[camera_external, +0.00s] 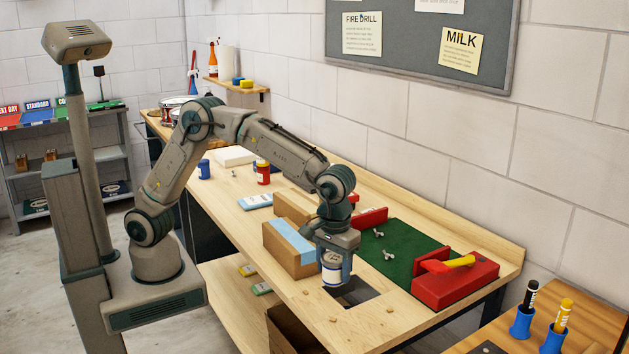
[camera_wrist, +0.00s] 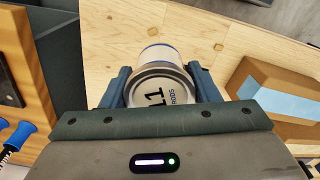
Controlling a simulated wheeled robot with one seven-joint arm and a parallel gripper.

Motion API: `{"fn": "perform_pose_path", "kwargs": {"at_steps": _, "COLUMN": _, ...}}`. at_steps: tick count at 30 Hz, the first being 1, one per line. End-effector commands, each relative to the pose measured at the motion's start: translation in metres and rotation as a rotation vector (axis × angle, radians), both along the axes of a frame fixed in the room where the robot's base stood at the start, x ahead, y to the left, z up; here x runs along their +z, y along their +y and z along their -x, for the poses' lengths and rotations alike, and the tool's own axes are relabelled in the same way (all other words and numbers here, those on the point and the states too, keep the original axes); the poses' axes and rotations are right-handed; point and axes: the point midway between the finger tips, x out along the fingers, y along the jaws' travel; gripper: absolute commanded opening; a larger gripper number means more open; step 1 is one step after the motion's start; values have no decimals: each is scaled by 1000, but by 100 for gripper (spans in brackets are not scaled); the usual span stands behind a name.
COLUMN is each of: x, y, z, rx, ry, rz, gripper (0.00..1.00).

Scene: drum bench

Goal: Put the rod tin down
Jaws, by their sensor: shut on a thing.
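The rod tin (camera_external: 331,274) is a small white and blue can between the fingers of my gripper (camera_external: 337,262), above the front part of the wooden bench. The tin looks upright in the outside view. Whether its base touches the bench is hard to tell.
A dark square opening (camera_external: 357,292) in the bench lies just right of the tin. A cardboard box with blue tape (camera_external: 291,247) stands close on the left. A green mat (camera_external: 392,250) and a red block with a yellow handle (camera_external: 455,284) are to the right. Bare wood (camera_external: 340,325) lies in front.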

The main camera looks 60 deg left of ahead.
Motion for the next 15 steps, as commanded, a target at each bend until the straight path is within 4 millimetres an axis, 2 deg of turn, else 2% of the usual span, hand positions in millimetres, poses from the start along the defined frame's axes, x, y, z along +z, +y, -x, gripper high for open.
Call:
{"fn": "perform_pose_path", "kwargs": {"at_steps": 1, "x": 0, "y": -21, "z": 16, "rx": -96, "ry": 3, "rz": 2, "gripper": 28}}
{"fn": "perform_pose_path", "kwargs": {"at_steps": 3, "x": 1, "y": -44, "z": 35, "rx": -212, "ry": 7, "rz": 7, "gripper": 28}}
{"fn": "perform_pose_path", "kwargs": {"at_steps": 6, "x": 2, "y": -67, "z": 57, "rx": -339, "ry": 11, "rz": 11, "gripper": 28}}
{"fn": "perform_pose_path", "kwargs": {"at_steps": 9, "x": 2, "y": -81, "z": 72, "rx": -421, "ry": 13, "rz": 16, "gripper": 28}}
{"fn": "perform_pose_path", "kwargs": {"at_steps": 12, "x": 1, "y": -87, "z": 76, "rx": -459, "ry": 14, "rz": 18, "gripper": 28}}
{"fn": "perform_pose_path", "kwargs": {"at_steps": 15, "x": -6, "y": -86, "z": 66, "rx": -469, "ry": 17, "rz": 16, "gripper": 28}}
